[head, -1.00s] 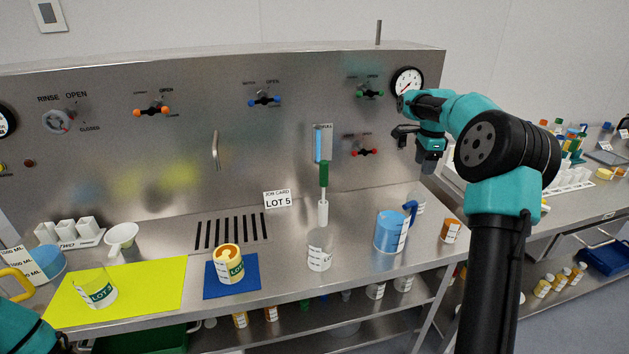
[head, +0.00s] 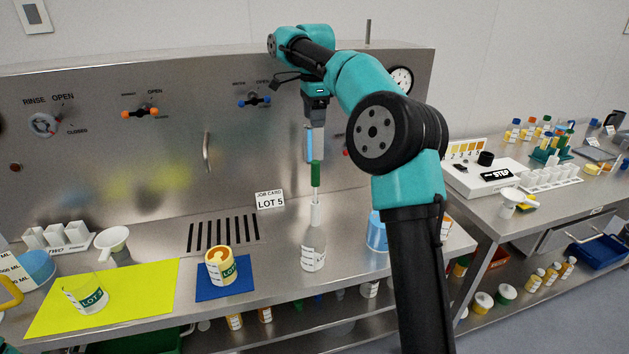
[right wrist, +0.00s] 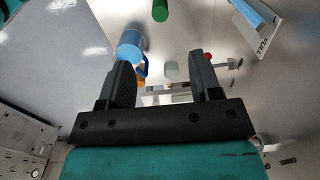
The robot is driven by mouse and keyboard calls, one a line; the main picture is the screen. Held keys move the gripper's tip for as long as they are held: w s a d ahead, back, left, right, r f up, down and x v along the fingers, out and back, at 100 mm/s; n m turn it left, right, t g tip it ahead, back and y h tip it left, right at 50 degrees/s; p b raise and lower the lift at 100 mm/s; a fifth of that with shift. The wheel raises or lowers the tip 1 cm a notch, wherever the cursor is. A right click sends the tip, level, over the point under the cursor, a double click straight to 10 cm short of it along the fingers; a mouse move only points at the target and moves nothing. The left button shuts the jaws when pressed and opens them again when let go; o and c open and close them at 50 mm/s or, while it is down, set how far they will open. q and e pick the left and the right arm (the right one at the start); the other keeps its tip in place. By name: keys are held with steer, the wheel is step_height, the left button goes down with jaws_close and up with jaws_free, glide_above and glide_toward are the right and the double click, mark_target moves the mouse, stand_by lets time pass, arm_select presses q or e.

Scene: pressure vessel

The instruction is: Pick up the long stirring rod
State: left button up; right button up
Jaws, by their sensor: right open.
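A rod-like piece with a green upper part (head: 315,174) stands upright above a clear bottle (head: 313,250) on the steel counter. A white section (head: 315,214) shows below the green, at the bottle's top; I cannot tell how far it reaches inside. My right gripper (head: 316,112) is open and empty, pointing down above the green part in the head view. In the right wrist view its two fingers (right wrist: 160,78) stand apart with nothing between them, and a green piece (right wrist: 160,10) shows at the top edge. My left gripper is out of view.
A blue jug (head: 377,232) stands right of the bottle, partly behind my right arm. A blue strip (head: 309,143) is on the panel behind. A yellow jar (head: 221,266) stands on a blue mat (head: 207,292); a beaker (head: 86,294) stands on a yellow mat (head: 150,285).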

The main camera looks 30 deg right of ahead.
steer(key=shift+f, duration=0.1)
glide_toward(315, 171)
steer(key=f, duration=0.2)
steer(key=w+f, duration=0.1)
steer(key=f, duration=0.2)
steer(key=shift+w+d+f, duration=0.15)
steer(key=shift+d+f, duration=0.15)
steer(key=shift+d+f, duration=0.1)
steer(key=shift+f, duration=2.5)
steer(key=shift+c, duration=0.2)
steer(key=c, duration=1)
steer(key=shift+r, duration=0.1)
